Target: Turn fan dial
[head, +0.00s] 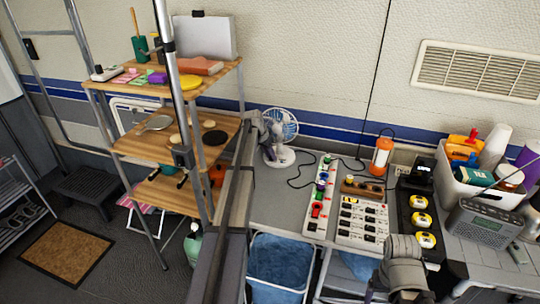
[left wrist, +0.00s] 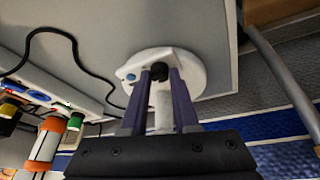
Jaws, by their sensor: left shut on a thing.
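The white fan (head: 280,130) with a blue-tinted guard stands upright on the grey counter, next to the shelf rack. In the left wrist view its round white base (left wrist: 190,62) fills the middle, with a blue button (left wrist: 131,77) at its left. A small black dial (left wrist: 159,71) sits on the base's near side. My left gripper (left wrist: 160,76) is shut on the dial, one finger on each side. In the head view my left arm runs up beside the rack to the fan, and the fingertips are hard to make out. My right gripper's fingers do not show.
Power strips (head: 351,222) and an orange lantern (head: 382,155) stand to the fan's right, with a loose black cable (left wrist: 50,32) between. A wooden shelf rack (head: 192,88) stands close on the left. A blue-lined bin (head: 280,262) is below the counter's front edge.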

